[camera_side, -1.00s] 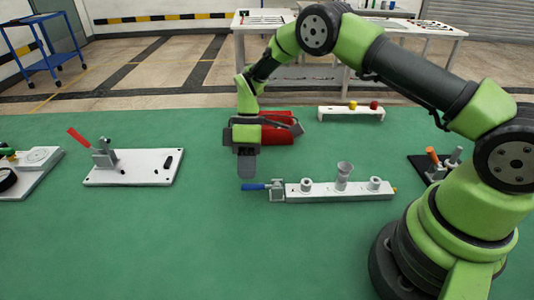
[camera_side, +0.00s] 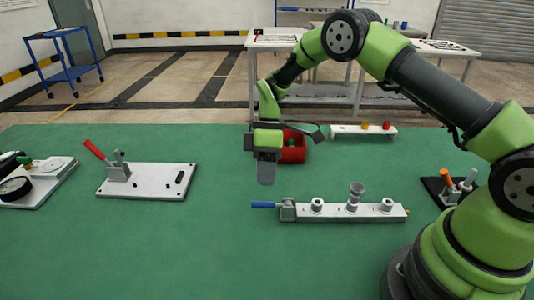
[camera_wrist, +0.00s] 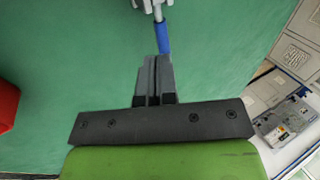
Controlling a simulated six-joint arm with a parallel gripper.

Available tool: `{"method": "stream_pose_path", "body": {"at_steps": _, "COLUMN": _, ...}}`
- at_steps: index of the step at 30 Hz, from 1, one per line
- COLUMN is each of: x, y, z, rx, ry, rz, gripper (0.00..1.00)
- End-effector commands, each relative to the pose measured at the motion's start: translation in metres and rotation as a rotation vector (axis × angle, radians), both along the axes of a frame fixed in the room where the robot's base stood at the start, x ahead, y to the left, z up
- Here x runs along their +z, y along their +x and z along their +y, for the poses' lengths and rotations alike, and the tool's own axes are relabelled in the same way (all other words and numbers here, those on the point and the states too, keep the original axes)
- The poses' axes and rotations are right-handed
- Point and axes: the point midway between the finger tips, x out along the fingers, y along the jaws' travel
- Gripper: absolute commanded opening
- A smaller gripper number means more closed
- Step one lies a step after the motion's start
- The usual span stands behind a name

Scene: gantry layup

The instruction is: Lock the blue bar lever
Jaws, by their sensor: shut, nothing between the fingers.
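The blue bar lever (camera_side: 264,205) sticks out to the left from a grey clamp (camera_side: 288,209) at the left end of a white bar fixture (camera_side: 334,215). The lever lies about level in the side view. My gripper (camera_side: 267,180) is shut and empty, pointing down above and behind the lever, apart from it in the side view. In the wrist view the blue lever (camera_wrist: 163,40) shows just beyond my shut fingertips (camera_wrist: 154,60), with part of the grey clamp (camera_wrist: 150,4) at the top edge. Whether the fingertips touch the lever cannot be told.
A white plate with a red-handled clamp (camera_side: 147,180) stands to the left. A red bin (camera_side: 293,150) is behind my gripper; a white rack (camera_side: 362,131) is behind the fixture. A dark base with an orange-handled part (camera_side: 447,188) is at right. The front green table is clear.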

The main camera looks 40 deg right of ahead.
Motion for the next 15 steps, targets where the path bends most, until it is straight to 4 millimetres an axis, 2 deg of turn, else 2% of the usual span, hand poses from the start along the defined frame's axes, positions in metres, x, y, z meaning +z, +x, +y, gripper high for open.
{"method": "stream_pose_path", "body": {"at_steps": 3, "x": 0.023, "y": 0.008, "z": -0.009, "rx": -0.002, "ry": -0.001, "rz": -0.007, "gripper": 0.00}}
{"method": "stream_pose_path", "body": {"at_steps": 9, "x": 0.054, "y": 0.017, "z": -0.021, "rx": -0.001, "ry": 0.000, "rz": -0.004, "gripper": 0.00}}
{"method": "stream_pose_path", "body": {"at_steps": 15, "x": 0.069, "y": 0.021, "z": -0.026, "rx": -0.001, "ry": -0.001, "rz": -0.002, "gripper": 0.00}}
